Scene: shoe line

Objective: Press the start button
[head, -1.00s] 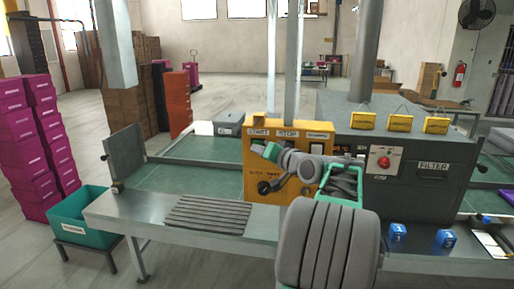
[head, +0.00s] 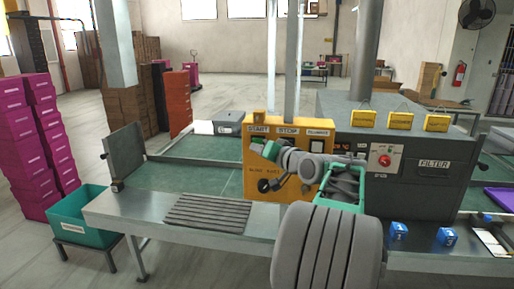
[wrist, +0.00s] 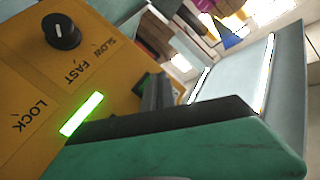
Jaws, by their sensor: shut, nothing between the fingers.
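The yellow control panel (head: 285,188) stands behind the metal bench, with START (head: 258,129) and STOP (head: 288,131) labels along its top. My gripper (head: 265,149) is shut and empty at the panel's face, just below the START label. The start button is hidden behind my gripper; I cannot tell whether the fingers touch it. In the wrist view, a green and black finger lies close over the yellow panel. A lit green bar (wrist: 82,113) by the word LOCK and a black SLOW/FAST knob (wrist: 62,31) show there.
A grey machine marked FILTER (head: 433,163) with a red button (head: 385,160) stands right of the panel. A teal bin (head: 85,225) stands at left. A purple tray (head: 499,197) is at far right.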

